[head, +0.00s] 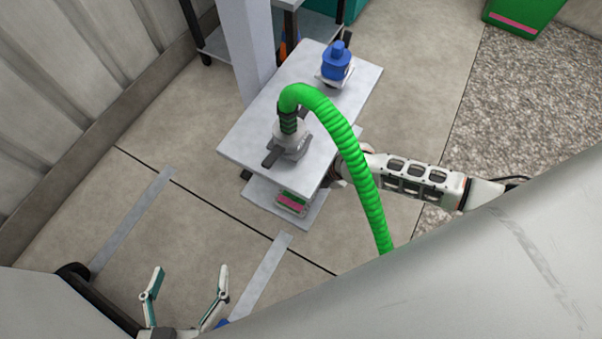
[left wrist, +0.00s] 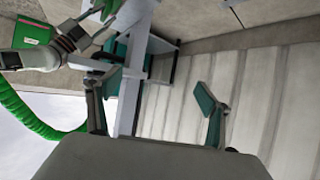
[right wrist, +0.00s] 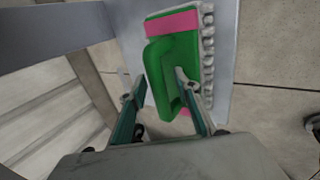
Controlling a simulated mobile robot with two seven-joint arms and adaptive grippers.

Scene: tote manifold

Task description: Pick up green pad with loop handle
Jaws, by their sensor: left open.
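The green pad with loop handle (right wrist: 183,50) shows large in the right wrist view, with pink bands and a pale bumpy edge. In the head view the pad (head: 291,203) is partly hidden under the upper tabletop, on the lower shelf. My right gripper (right wrist: 160,77) is open, with its fingers on either side of the loop handle's bar; I cannot tell whether they touch it. In the head view the right gripper is mostly hidden behind the tabletop and hose. My left gripper (head: 190,270) is open and empty, low in the head view; it also shows in the left wrist view (left wrist: 150,88).
The grey upper tabletop (head: 245,143) overhangs the lower shelf (head: 262,202). On it stand a blue-topped object (head: 336,62) and a grey fitting (head: 288,142). A thick green hose (head: 352,143) arches across near my right arm. Floor is clear at left.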

